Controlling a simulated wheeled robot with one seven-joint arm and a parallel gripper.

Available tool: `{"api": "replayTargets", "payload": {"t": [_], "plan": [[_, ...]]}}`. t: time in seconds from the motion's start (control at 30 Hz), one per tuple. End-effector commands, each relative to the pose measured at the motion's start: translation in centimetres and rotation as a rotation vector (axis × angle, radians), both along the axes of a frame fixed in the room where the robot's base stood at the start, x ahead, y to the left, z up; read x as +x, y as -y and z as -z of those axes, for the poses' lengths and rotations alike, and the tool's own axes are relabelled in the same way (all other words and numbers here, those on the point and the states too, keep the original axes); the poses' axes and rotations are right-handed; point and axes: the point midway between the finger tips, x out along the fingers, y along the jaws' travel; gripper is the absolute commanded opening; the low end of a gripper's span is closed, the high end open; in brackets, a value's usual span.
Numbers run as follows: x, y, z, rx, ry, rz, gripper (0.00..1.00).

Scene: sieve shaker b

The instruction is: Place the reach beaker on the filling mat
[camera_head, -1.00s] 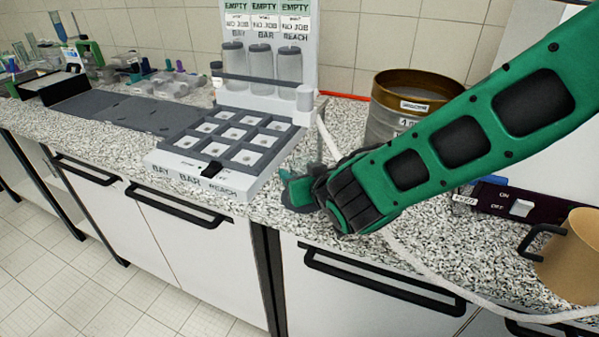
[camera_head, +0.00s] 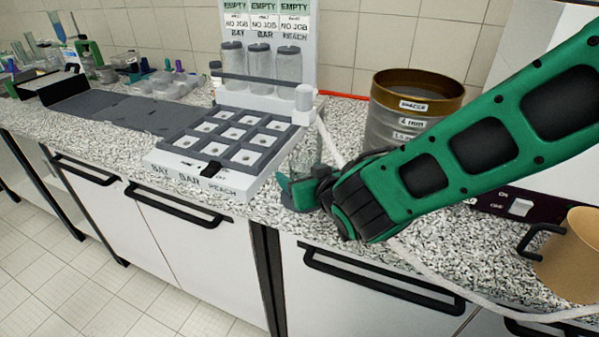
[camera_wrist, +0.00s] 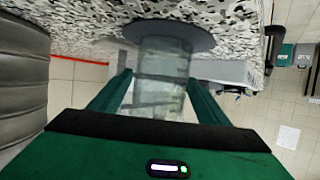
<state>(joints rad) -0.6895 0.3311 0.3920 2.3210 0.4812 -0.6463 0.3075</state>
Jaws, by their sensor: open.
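A clear glass beaker (camera_wrist: 160,75) shows in the wrist view between my two green fingers. Its base meets a dark round mat (camera_wrist: 188,36) on the speckled counter, and it appears to stand upright there. In the head view the beaker (camera_head: 306,156) shows faintly just right of the compartment tray, partly hidden by my gripper. My gripper (camera_head: 301,190) is low over the counter near its front edge. Its fingers (camera_wrist: 162,98) are open, one on each side of the beaker, with gaps visible. The mat is mostly hidden in the head view.
A grey compartment tray (camera_head: 192,165) marked BAY, BAR, REACH stands left of my gripper. Behind it, a sign panel (camera_head: 301,12) rises over capped jars (camera_head: 288,66). A brass-rimmed sieve stack (camera_head: 388,124) stands behind my arm. A white cable crosses the counter.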

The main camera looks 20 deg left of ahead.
Motion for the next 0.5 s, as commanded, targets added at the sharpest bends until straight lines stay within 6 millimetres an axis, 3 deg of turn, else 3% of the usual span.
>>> {"api": "replayTargets", "payload": {"t": [0.2, 0.5], "plan": [[-3.0, 2.5, -1.7, 0.002, 0.002, -0.002, 0.7], [-6.0, 5.1, -3.3, 0.002, 0.002, -0.001, 0.7]]}}
